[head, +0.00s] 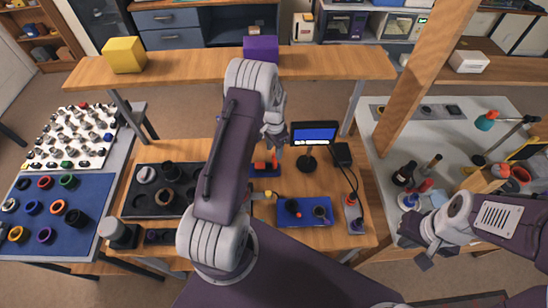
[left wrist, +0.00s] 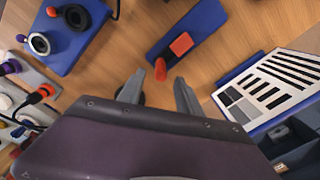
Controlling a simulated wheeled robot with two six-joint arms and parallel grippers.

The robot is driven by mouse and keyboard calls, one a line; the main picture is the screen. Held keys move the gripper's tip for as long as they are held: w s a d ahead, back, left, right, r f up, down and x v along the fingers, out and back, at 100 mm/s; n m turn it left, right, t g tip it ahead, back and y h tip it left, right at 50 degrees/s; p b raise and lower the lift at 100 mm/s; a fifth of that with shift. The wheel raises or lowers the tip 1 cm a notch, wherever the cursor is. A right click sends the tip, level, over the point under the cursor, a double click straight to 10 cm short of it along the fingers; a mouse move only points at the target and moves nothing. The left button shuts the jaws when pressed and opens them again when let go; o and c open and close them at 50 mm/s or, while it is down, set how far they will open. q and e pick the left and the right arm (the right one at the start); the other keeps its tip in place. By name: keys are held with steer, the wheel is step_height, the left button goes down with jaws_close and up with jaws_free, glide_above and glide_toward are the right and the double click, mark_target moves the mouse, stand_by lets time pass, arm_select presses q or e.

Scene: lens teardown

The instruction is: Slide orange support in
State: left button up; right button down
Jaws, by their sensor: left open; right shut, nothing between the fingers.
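An orange block (left wrist: 181,44) sits on a dark blue base (left wrist: 190,25) in the left wrist view. A rounded red-orange piece (left wrist: 160,69) stands just beside the base's near edge, close to the fingertips. In the head view the blue base (head: 264,172) lies on the wooden bench, with orange parts (head: 274,160) on it, partly hidden by my left arm. My left gripper (head: 275,145) is open above them; its two fingers (left wrist: 158,88) show no object clearly held. My right gripper (head: 426,258) is shut and empty, low at the right.
A blue tray (head: 301,222) with rings lies in front of the base. A small screen (head: 314,134) stands behind right. A black tray (head: 150,203) lies left. A striped card (left wrist: 270,92) lies to the right in the left wrist view.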

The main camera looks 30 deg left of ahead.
mark_target(274, 161)
arm_select(q)
steer(key=f, duration=0.1)
steer(key=f+p, duration=0.1)
steer(key=shift+s+d+f, duration=0.1)
steer(key=shift+s+f, duration=0.1)
steer(key=shift+f, duration=0.2)
steer(key=f, duration=0.3)
steer(key=w+f+p, duration=0.1)
steer(key=f, duration=0.1)
steer(key=shift+a+f, duration=0.15)
steer(key=shift+a, duration=0.15)
steer(key=shift+f, duration=0.35)
steer(key=shift+s+d, duration=0.15)
steer(key=shift+s, duration=0.1)
steer(key=shift+w+f, duration=0.1)
jaws_close()
steer(key=shift+w, duration=0.1)
